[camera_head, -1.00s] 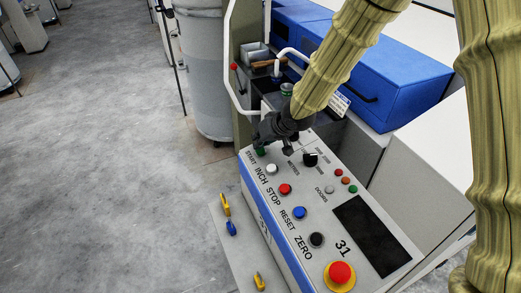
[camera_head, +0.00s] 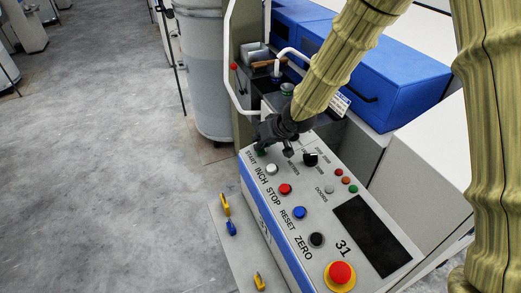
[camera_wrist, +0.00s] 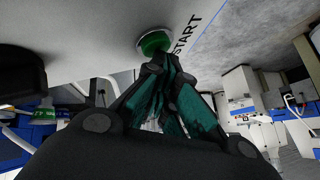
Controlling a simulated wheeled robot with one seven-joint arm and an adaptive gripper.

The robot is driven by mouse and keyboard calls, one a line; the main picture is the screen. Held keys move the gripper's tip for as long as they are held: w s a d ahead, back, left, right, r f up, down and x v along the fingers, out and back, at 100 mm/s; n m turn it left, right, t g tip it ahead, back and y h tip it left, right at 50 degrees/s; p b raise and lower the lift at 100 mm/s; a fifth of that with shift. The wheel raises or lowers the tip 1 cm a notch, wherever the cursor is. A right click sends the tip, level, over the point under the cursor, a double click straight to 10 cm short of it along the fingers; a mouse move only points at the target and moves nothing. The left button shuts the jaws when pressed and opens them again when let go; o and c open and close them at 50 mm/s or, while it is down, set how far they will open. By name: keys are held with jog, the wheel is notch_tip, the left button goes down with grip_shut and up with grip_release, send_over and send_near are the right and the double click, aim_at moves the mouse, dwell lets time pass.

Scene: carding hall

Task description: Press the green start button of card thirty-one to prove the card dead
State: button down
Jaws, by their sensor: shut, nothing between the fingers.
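The control panel of card 31 (camera_head: 330,215) slopes below my arm, with a column of labelled buttons. The green start button (camera_wrist: 155,42) shows in the wrist view beside the word START. In the head view only a sliver of it (camera_head: 260,152) shows next to my gripper. My gripper (camera_wrist: 158,66) is shut and empty, its fingertips right at the near edge of the green button. I cannot tell whether they touch it or whether the button is pushed in.
Along the panel are a white inch button (camera_head: 271,169), red stop button (camera_head: 285,189), blue reset button (camera_head: 299,212), black zero button (camera_head: 316,240) and a red emergency mushroom (camera_head: 340,272). A black selector knob (camera_head: 311,159) is close to my gripper. Padlocks (camera_head: 225,205) lie left; open floor beyond.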

dwell(0.5)
jog(key=shift+a+r+p, duration=0.2)
jog(key=shift+r+p, duration=0.6)
jog(key=shift+r, duration=0.05)
jog(key=shift+s+a+r+p, duration=0.1)
jog(key=shift+a+r+p, duration=0.1)
jog(key=shift+r+p, duration=0.55)
jog(key=shift+s+a+r+p, duration=0.15)
jog(key=shift+r+p, duration=0.35)
jog(key=shift+r, duration=0.35)
jog(key=shift+s+a+r+p, duration=0.1)
jog(key=shift+a+r+p, duration=0.1)
jog(key=shift+r+p, duration=0.55)
